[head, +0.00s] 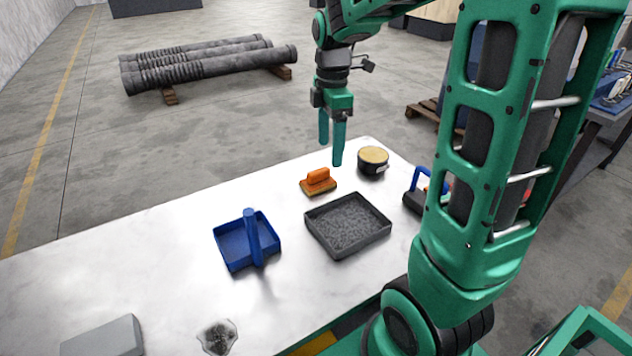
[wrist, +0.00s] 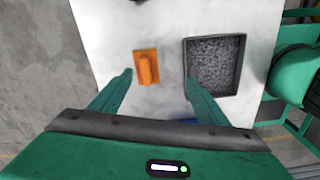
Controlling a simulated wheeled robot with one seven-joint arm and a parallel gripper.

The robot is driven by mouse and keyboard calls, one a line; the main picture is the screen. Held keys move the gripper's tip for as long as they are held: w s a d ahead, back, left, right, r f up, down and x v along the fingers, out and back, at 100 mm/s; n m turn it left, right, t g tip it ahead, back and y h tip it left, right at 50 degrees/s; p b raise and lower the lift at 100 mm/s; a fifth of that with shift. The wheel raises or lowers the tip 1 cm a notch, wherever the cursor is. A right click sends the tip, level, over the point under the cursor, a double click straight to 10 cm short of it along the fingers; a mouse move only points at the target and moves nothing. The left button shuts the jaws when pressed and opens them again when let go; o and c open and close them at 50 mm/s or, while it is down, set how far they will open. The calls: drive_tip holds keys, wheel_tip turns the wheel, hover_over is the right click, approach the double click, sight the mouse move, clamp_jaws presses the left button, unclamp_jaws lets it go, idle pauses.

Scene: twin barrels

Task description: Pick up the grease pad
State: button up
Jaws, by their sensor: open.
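The grease pad looks to be the small block with an orange handle (head: 318,180) on the white table, near its far edge. It also shows in the wrist view (wrist: 147,66), where it appears between the fingertips, nearer the left finger. My gripper (head: 330,153) points down above the table and the pad, with its fingers apart and nothing between them. In the wrist view my gripper (wrist: 159,76) is spread wider than the pad. A gap shows between the fingertips and the pad in the head view.
A dark tray with grey grainy contents (head: 380,231) stands right of and nearer than the pad. A round tin (head: 373,161) stands to its right. A blue tray with an upright handle (head: 234,262) is at the left. A blue-handled tool (head: 417,190) lies at the right.

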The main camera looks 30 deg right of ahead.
sight(318, 170)
drive_tip(key=w+n, duration=0.1)
drive_tip(key=w+a+n, duration=0.1)
drive_tip(key=shift+w+f, duration=0.2)
drive_tip(key=shift+w, duration=0.15)
drive_tip(key=shift+w+f+n, duration=0.25)
drive_tip(key=shift+n, duration=0.15)
drive_tip(key=shift+w+f, duration=0.1)
drive_tip(key=shift+f, duration=5.1)
drive_tip(key=c, duration=1.2)
drive_tip(key=shift+c, duration=0.2)
drive_tip(key=shift+r, duration=0.15)
